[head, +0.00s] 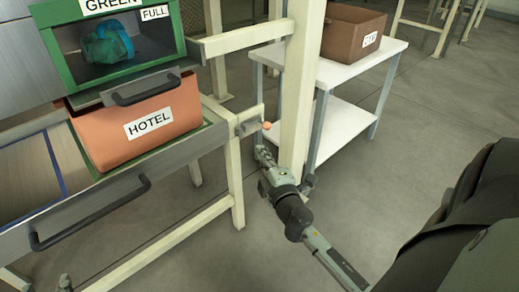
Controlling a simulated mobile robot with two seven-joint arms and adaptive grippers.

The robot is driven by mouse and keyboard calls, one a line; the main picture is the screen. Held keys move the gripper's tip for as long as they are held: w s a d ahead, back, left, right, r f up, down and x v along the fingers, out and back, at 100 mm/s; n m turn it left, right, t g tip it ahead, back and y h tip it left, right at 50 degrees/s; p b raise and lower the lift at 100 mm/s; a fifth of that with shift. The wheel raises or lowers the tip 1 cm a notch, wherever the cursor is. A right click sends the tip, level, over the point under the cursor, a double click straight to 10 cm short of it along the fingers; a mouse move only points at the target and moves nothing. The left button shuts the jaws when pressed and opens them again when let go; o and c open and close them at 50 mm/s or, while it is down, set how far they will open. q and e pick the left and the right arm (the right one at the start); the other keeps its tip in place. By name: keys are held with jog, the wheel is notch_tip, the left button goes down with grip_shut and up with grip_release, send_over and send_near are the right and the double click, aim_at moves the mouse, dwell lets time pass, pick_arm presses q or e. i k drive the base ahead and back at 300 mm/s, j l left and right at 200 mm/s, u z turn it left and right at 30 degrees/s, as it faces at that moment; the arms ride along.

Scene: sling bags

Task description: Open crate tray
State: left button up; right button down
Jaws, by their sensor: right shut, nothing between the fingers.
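An orange crate (98,122) labelled HOTEL sits in a lower tray (30,238) of the rack, whose grey front carries a long black handle (90,215). The tray's floor shows left of the crate. Above it is a green-framed compartment (186,40) labelled GREEN and FULL, with a teal bag (108,44) inside and a shorter black handle (145,89) below. My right gripper (262,152) is shut and empty, beside the rack's right post and apart from both handles. Only a small tip of my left gripper (65,283) shows at the bottom left edge; its finger state is unclear.
A cream rack post (298,90) stands just behind my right gripper. A small orange knob-like thing (266,126) is near a rack bracket. A white two-shelf table (345,72) with a brown labelled box (350,32) stands behind.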

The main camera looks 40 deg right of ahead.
aim_at(52, 189)
jog(key=k+j, duration=0.25)
jog(key=k, duration=0.2)
jog(key=k+j, duration=0.25)
jog(key=k, duration=0.25)
